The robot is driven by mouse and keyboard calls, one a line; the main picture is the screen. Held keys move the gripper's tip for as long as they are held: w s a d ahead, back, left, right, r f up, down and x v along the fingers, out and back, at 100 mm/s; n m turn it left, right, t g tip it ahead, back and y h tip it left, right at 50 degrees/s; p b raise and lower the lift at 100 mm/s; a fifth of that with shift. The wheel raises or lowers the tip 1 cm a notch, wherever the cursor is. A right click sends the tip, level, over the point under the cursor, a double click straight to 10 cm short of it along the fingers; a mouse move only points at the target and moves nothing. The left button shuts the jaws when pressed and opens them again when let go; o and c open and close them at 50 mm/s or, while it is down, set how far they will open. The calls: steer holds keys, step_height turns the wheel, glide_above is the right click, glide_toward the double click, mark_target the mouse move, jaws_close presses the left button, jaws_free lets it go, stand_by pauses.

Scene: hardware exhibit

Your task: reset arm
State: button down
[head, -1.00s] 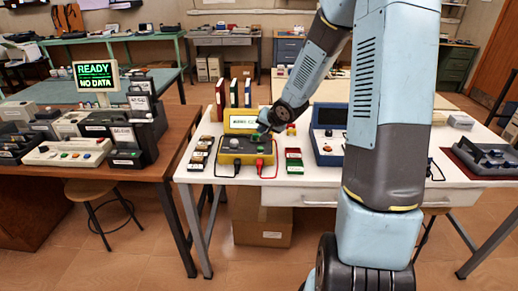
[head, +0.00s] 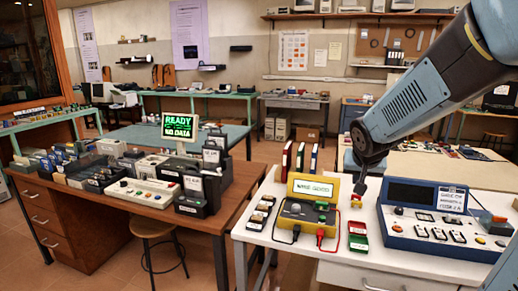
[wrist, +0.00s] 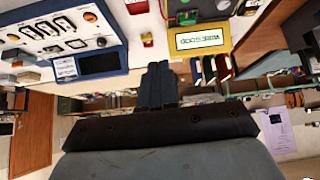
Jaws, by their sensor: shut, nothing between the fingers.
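My gripper (head: 359,186) is shut and empty, pointing down above the white table, just right of the yellow device. In the wrist view the closed dark fingers (wrist: 158,84) stand together at the middle. The yellow device (head: 289,207) has a lit screen (head: 313,188) ending in "GOOD", a green part on top and red and black leads at its front. It also shows in the wrist view (wrist: 213,55). My arm is raised and bent at the upper right of the head view.
A blue console (head: 440,240) stands on the white table at right. Binders (head: 300,157) stand behind. A brown desk (head: 150,206) at left holds devices and a "READY NO DATA" screen (head: 180,127). A stool (head: 150,228) stands by the desk.

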steer(key=s+a+r+n+g+y, duration=0.1)
steer(key=s+r, duration=0.2)
steer(key=s, duration=0.7)
steer(key=s+a+r+n+y, duration=0.1)
steer(key=s+a+r+n, duration=0.1)
steer(key=s, duration=0.8)
steer(key=shift+s+a+r+g, duration=0.2)
steer(key=shift+s+r+g, duration=0.2)
steer(key=shift+r, duration=0.1)
steer(key=c, duration=1.8)
jaws_free()
